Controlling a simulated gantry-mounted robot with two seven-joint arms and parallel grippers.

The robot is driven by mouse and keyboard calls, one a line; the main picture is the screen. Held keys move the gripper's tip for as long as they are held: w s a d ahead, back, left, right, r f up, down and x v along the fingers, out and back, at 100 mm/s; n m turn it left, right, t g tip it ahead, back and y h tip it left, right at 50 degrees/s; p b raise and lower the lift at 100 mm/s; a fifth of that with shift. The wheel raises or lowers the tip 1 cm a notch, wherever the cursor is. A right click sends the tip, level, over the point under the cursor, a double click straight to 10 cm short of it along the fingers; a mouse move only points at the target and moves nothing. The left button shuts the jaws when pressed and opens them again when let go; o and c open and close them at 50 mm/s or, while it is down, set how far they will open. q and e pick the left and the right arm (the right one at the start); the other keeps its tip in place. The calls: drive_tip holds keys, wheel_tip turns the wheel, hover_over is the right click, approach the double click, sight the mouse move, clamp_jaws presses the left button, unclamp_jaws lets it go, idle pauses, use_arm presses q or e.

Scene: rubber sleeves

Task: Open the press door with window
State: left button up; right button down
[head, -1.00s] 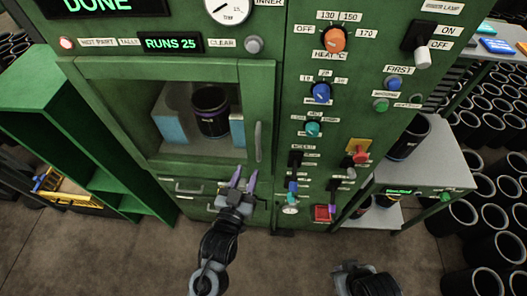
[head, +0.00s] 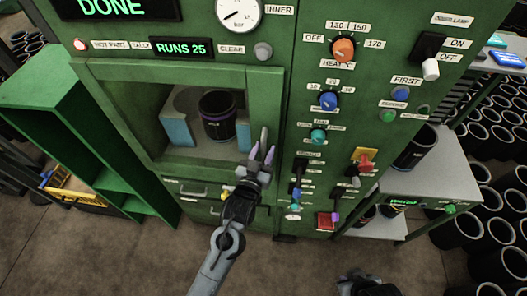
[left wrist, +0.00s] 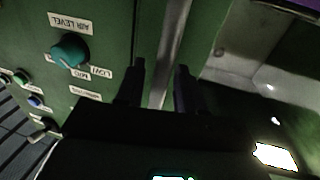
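The green press door (head: 266,88), with its window, looks closed on the front of the green press. Through the window a black cylindrical sleeve (head: 218,116) shows between light blue blocks. The upright grey handle (head: 264,136) is at the door's right edge. My left gripper (head: 262,152) is at the handle's lower part, its fingers apart on either side of it. In the left wrist view the handle (left wrist: 174,45) passes between the two dark fingers; contact cannot be told. Part of my right arm's end (head: 365,284) shows at the bottom edge; its fingers cannot be made out.
Right of the door is a panel with an orange heat knob (head: 344,49), a blue knob (head: 329,100), a teal knob (head: 318,135) and switches. A green shelf (head: 40,100) stands left. A grey side table (head: 440,165) and many black sleeves are at right.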

use_arm(q)
clamp_jaws()
drive_tip(key=shift+s, duration=0.1)
